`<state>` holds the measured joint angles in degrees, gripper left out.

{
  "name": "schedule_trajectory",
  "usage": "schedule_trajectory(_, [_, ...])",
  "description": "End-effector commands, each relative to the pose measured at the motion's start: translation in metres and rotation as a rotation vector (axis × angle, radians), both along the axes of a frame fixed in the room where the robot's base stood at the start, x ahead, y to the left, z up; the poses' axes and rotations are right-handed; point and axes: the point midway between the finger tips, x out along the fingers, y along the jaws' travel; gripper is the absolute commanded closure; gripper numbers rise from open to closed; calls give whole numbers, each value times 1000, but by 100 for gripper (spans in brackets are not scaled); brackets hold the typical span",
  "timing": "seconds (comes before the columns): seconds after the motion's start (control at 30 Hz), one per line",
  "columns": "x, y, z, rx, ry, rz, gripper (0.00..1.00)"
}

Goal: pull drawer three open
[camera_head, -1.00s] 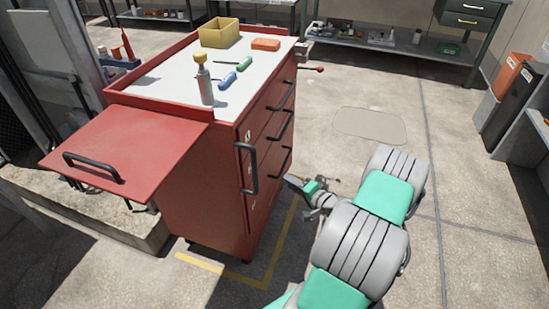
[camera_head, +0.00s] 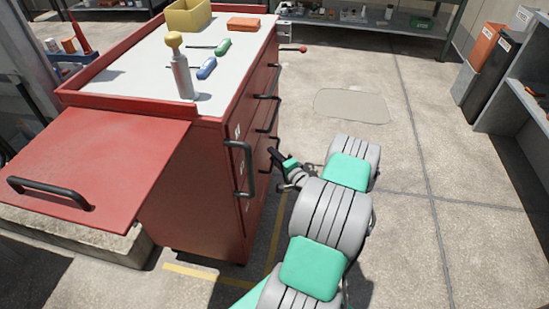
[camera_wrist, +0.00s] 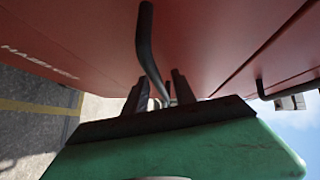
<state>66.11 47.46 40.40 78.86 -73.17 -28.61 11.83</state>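The red tool chest (camera_head: 190,180) stands left of my arm, with its drawer front facing right. Several dark bar handles show there, among them an upper one (camera_head: 267,97) and one below it (camera_head: 266,128). The drawer fronts look closed. My gripper (camera_head: 277,157) is at this front, low, by a lower handle. In the wrist view my gripper (camera_wrist: 158,84) has its two fingers apart, with a bent dark handle (camera_wrist: 149,52) running down between them. I see gaps beside the bar, so the fingers do not appear to clamp it. I cannot read which drawer number this is.
A side leaf with a handle (camera_head: 85,165) sticks out left from the chest. A vertical handle (camera_head: 248,168) is at the chest's near corner. A yellow bin (camera_head: 188,17) and tools stand on top. Floor at right is clear up to the shelves (camera_head: 520,90).

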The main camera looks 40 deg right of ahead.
Motion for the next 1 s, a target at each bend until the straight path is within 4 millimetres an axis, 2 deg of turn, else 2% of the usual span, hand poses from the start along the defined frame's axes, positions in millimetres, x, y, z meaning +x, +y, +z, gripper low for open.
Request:
schedule_trajectory(0.17, [1,1,0,0,0,1,68])
schedule_trajectory(0.57, [1,1,0,0,0,3,100])
schedule_trajectory(1.0, [0,1,0,0,0,3,100])
